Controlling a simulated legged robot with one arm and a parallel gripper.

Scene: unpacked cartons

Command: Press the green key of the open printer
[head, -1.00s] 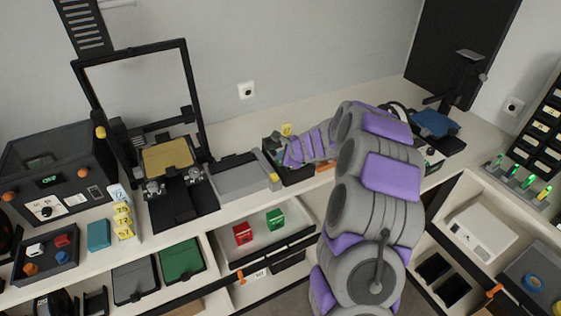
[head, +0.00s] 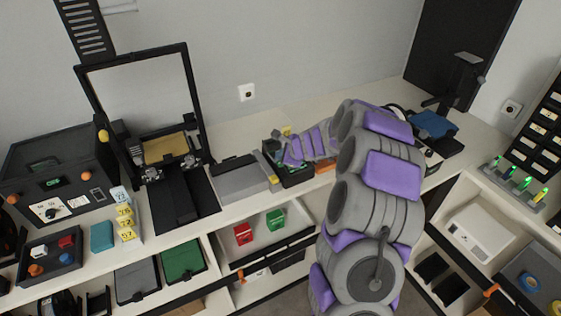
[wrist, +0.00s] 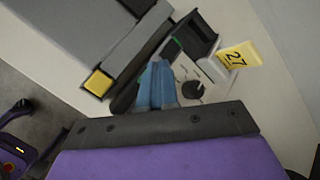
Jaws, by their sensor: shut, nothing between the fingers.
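A small dark machine (head: 292,177) with an open top stands on the bench under my gripper, and I take it for the open printer. In the wrist view its raised black part (wrist: 197,36), pale panel and dark knob (wrist: 193,90) show. A small green spot (wrist: 178,41), perhaps the green key, shows just beyond my fingertips; most of it is hidden. My gripper (wrist: 161,68) is shut and empty, its blue fingers over the machine. I cannot tell whether they touch it. In the head view, my wrist covers part of the machine.
A grey box with a yellow block (wrist: 98,83) stands close beside the machine. A tall black frame with a gold plate (head: 166,147) stands further left. Bare bench (head: 245,134) lies behind.

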